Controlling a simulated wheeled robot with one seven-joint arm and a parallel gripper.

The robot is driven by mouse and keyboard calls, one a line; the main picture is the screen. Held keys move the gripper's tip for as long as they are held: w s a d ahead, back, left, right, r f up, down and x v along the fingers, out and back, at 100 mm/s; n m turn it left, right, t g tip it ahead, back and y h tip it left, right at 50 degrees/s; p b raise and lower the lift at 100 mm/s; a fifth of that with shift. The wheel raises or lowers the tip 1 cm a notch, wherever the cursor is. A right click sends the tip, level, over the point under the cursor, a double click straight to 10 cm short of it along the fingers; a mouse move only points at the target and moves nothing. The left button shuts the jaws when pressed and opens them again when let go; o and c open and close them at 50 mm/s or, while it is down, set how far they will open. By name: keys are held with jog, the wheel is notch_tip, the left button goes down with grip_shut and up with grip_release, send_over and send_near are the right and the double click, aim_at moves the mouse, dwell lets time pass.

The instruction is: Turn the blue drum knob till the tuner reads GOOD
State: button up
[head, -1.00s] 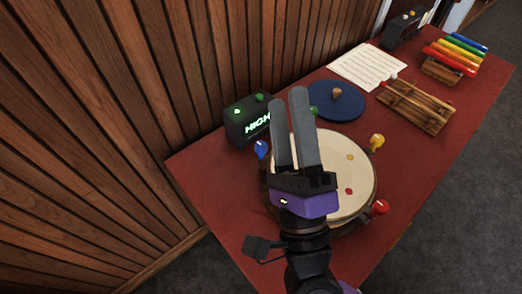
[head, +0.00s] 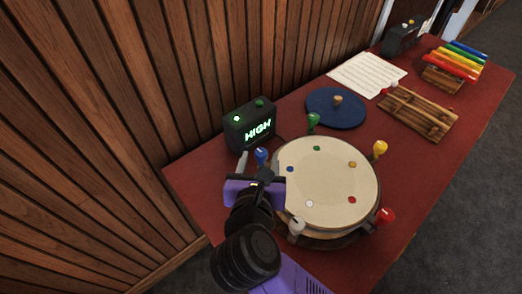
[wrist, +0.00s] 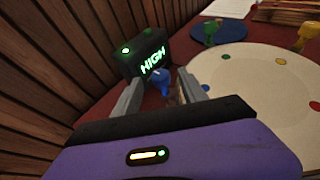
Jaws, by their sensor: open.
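The blue drum knob (head: 261,155) stands at the drum's left rim, below the tuner. The tuner (head: 240,118) is a dark box whose lit green display reads HIGH. The round drum (head: 325,190) has a cream head with coloured dots. My gripper (head: 255,166) is open at the drum's left edge, close to the blue knob. In the wrist view the blue knob (wrist: 161,82) appears between the two grey fingers of my gripper (wrist: 159,78). I cannot tell whether they touch it. The tuner (wrist: 132,62) shows just beyond, also reading HIGH.
Green (head: 313,121), yellow (head: 380,149), red (head: 385,216) and white (head: 296,228) knobs stand around the drum. A wood-panel wall (head: 120,110) rises close on the left. A blue disc (head: 320,112), paper sheet (head: 365,73), wooden frame (head: 418,112) and coloured bars (head: 465,52) lie farther back.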

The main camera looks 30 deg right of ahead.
aim_at(261, 153)
jog(key=shift+x, duration=2)
grip_shut()
